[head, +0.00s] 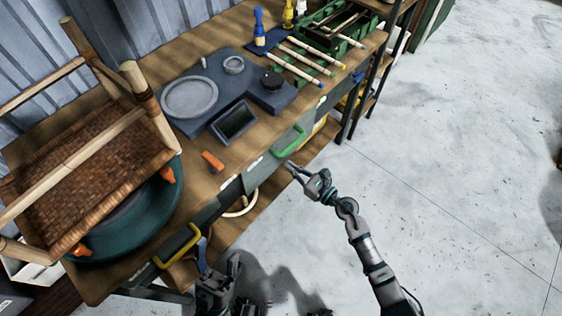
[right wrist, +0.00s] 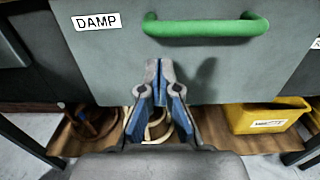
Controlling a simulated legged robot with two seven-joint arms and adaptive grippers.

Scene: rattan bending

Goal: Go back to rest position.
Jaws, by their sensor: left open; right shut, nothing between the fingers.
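My right gripper (head: 294,168) is in front of the grey drawer with the green handle (head: 290,141). In the right wrist view its two fingertips (right wrist: 158,72) are together with nothing between them. They are just below and apart from the green handle (right wrist: 205,26), on a drawer labelled DAMP (right wrist: 97,21). My left gripper (head: 218,264) is low in the head view, near the bench's front edge and the yellow handle (head: 178,246). It is open, and I see nothing held in it; its lower part is dark and partly hidden.
A wooden chair frame with a woven seat (head: 90,170) stands on a teal round base (head: 130,222) at the bench's left. The bench (head: 195,200) carries a dark tray (head: 234,122), rattan sticks (head: 308,60) and an orange-handled tool (head: 212,161). The floor at right is clear.

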